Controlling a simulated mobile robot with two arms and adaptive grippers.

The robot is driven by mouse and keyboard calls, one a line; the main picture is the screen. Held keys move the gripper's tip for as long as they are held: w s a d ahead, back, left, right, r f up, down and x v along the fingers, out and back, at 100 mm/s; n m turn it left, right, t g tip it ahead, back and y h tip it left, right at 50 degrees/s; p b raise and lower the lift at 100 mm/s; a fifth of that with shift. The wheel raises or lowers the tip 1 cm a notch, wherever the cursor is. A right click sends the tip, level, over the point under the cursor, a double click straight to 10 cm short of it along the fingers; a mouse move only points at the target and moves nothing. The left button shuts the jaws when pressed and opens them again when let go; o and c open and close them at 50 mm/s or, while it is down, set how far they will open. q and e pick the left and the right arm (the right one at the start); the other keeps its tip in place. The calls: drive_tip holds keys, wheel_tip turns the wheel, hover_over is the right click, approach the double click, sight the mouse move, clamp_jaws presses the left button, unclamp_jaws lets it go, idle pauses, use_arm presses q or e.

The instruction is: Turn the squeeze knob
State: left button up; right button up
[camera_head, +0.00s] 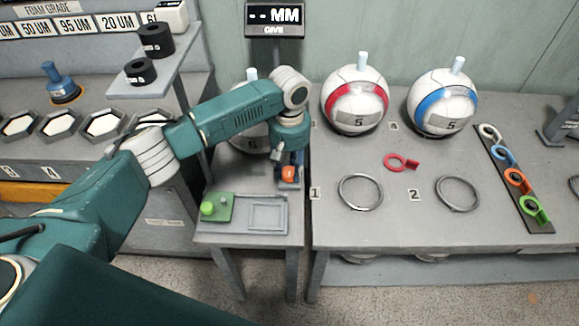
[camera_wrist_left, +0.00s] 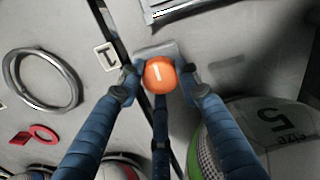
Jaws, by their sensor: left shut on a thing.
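The squeeze knob (camera_wrist_left: 159,74) is orange with a white line mark, seen from above in the left wrist view. In the head view a bit of the orange knob (camera_head: 289,174) shows below my left gripper (camera_head: 290,165), near the right edge of the small grey table. My left gripper's dark blue fingers (camera_wrist_left: 160,80) stand on either side of the knob and are shut on it. A ball (camera_wrist_left: 240,130) with a green band sits beside the knob; my arm hides much of it in the head view. My right gripper is not in view.
A green pad with a button (camera_head: 217,208) and a shallow tray (camera_head: 268,214) lie in front on the small table. On the right bench are a red-banded ball (camera_head: 355,98), a blue-banded ball (camera_head: 443,100), two metal rings (camera_head: 360,176) and a red tag (camera_head: 399,161).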

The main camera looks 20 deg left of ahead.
use_arm(q)
drive_tip(key=shift+r+p, duration=0.2)
drive_tip(key=shift+p, duration=0.15)
drive_tip(key=m+p, duration=0.4)
drive_tip(key=shift+r+p, duration=0.1)
drive_tip(key=shift+p, duration=0.2)
drive_tip(key=m+p, duration=0.2)
drive_tip(key=m, duration=0.1)
drive_tip(key=shift+m, duration=0.4)
drive_tip(key=shift+m+p, duration=0.75)
drive_tip(key=shift+m, duration=0.45)
drive_tip(key=shift+w+f+m+p, duration=0.15)
drive_tip(key=shift+m+p, duration=0.3)
drive_tip(key=shift+m, duration=1.05)
drive_tip(key=o, duration=1.2)
drive_tip(key=shift+d+f, duration=0.1)
drive_tip(key=shift+c, duration=0.2)
